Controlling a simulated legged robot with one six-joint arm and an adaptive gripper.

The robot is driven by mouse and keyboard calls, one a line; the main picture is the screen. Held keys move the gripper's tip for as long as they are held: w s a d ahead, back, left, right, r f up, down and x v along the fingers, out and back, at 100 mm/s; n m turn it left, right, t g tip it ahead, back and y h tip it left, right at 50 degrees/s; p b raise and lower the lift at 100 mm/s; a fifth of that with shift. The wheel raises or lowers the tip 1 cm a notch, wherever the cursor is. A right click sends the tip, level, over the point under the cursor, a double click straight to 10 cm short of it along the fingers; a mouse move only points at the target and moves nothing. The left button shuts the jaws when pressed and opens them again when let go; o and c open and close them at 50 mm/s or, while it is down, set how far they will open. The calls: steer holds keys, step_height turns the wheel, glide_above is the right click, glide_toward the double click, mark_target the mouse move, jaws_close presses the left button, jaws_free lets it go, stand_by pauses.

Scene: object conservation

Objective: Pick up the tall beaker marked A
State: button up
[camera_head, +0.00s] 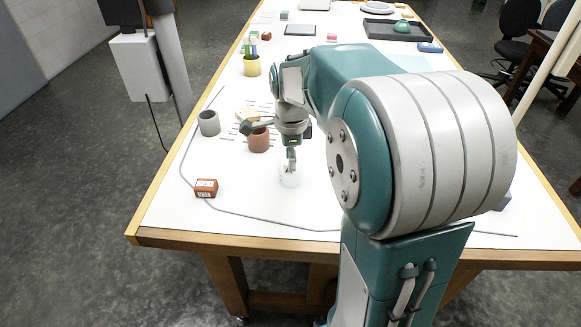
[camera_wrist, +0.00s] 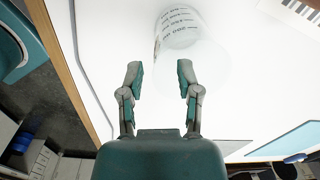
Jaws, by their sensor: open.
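A clear beaker (camera_head: 290,180) stands on the white table top (camera_head: 235,208), below my gripper (camera_head: 291,160) in the head view. In the wrist view the beaker (camera_wrist: 180,30) shows printed graduation lines and lies beyond my fingertips (camera_wrist: 160,72), slightly right of the middle. Its clear wall is hard to make out against the white surface. I cannot read a letter A on it or judge its height. My gripper is open, with its two fingers spread apart and nothing visible between them.
A terracotta pot (camera_head: 258,141) and a grey cup (camera_head: 209,124) stand left of the beaker. A red box (camera_head: 206,188) is nearer the left front. A dark cable (camera_head: 262,219) runs along the front.

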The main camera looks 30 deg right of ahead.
mark_target(291, 187)
steer(key=f, duration=0.4)
steer(key=shift+s+a, duration=0.15)
steer(key=shift+s, duration=0.05)
steer(key=shift+f, duration=0.5)
jaws_close()
